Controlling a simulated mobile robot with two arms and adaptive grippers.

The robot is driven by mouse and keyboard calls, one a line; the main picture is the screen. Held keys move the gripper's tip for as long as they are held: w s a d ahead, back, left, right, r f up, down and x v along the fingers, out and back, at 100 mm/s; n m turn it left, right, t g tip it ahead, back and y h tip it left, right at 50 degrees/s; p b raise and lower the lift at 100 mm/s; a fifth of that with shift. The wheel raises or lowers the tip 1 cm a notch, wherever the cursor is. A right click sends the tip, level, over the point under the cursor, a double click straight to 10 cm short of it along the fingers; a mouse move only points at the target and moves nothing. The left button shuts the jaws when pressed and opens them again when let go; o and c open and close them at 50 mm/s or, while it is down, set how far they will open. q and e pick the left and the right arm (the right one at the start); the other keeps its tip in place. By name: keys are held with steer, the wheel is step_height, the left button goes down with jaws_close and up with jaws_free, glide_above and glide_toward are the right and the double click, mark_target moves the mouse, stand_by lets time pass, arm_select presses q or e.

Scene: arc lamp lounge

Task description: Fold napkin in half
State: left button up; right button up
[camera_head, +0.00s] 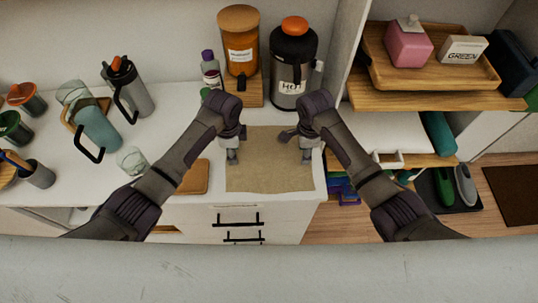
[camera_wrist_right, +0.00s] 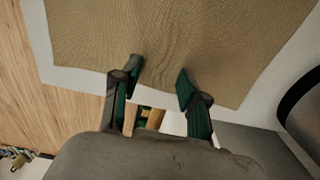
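The tan napkin (camera_head: 268,172) lies spread flat on the white counter top, near its front edge. In the right wrist view the napkin (camera_wrist_right: 165,35) fills the upper part, with faint creases near the fingertips. My right gripper (camera_wrist_right: 160,77) is open, its two fingertips apart at the napkin's edge with no cloth pinched between them. In the head view it is over the napkin's right side (camera_head: 306,150). My left gripper (camera_head: 232,151) points down at the napkin's left side. Its fingers are too small to tell whether they are open, or whether they touch the cloth.
A wooden board (camera_head: 195,178) lies just left of the napkin. Behind stand a black jug (camera_head: 293,75), an amber jar (camera_head: 240,52) and a small bottle (camera_head: 211,70). A clear glass (camera_head: 131,160) and several mugs are at left. A wooden shelf (camera_head: 400,97) is at right.

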arm_select(q)
steer(key=shift+s+f, duration=0.1)
jaws_close()
arm_select(e)
steer(key=shift+s, duration=0.1)
jaws_close()
arm_select(q)
steer(key=shift+s+f, duration=0.1)
steer(key=shift+s, duration=0.05)
arm_select(e)
steer(key=shift+f, duration=0.1)
stand_by(0.8)
